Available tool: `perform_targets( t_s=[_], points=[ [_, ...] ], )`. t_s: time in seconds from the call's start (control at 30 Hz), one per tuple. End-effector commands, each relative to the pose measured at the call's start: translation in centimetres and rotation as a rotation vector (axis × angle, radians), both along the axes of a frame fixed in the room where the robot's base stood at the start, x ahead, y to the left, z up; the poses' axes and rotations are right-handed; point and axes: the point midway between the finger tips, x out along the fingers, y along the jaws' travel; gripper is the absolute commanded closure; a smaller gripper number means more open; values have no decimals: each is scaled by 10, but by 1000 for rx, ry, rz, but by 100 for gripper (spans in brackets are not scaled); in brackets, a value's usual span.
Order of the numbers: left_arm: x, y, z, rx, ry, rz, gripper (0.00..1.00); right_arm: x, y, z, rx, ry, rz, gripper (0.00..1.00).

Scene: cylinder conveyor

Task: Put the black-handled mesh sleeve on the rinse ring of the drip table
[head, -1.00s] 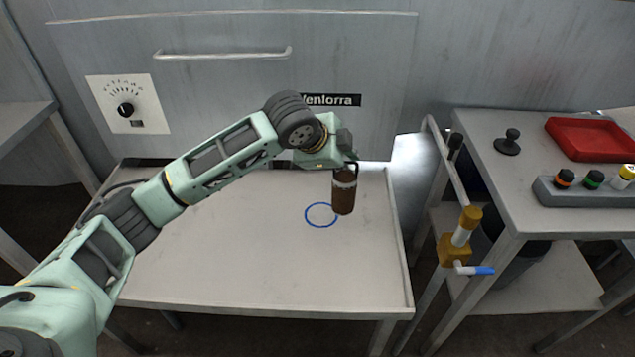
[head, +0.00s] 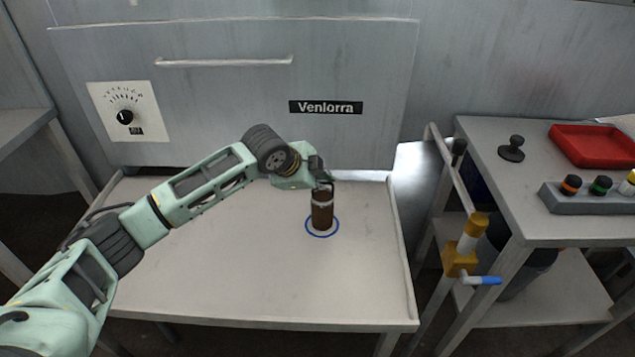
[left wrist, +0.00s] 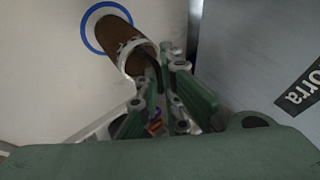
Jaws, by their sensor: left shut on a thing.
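The mesh sleeve (head: 322,212) is a brown upright cylinder with a pale band near its top. It also shows in the left wrist view (left wrist: 114,37), with a thin black handle (left wrist: 152,64) at its rim. The rinse ring (head: 308,229) is a blue circle on the pale drip table (head: 240,275). The sleeve's lower end appears inside the ring; I cannot tell whether it touches the table. My left gripper (head: 321,184) is at the sleeve's top, shut on the handle; its fingers show in the left wrist view (left wrist: 168,76). My right gripper is not in view.
The drip table is otherwise clear, with a raised rim. At right stands a cart (head: 490,180) with a black knob (head: 511,149), a red tray (head: 592,145) and a grey rack (head: 590,201) of capped items. A yellow fitting with a blue tip (head: 487,281) is beside it.

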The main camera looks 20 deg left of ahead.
Motion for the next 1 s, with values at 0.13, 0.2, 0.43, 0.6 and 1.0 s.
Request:
perform_targets(
  t_s=[0.13, 0.2, 0.43, 0.6, 1.0],
  points=[
    [1, 0, 2, -1, -3, 0, 100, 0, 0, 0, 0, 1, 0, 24],
    [1, 0, 1, -1, -3, 0, 100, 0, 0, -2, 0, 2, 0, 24],
    [0, 0, -1, 0, 0, 0, 76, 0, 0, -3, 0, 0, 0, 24],
    [0, 0, -1, 0, 0, 0, 76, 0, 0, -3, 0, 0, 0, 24],
    [-18, 8, 26, 2, -2, 0, 76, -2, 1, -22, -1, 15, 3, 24]
  ],
)
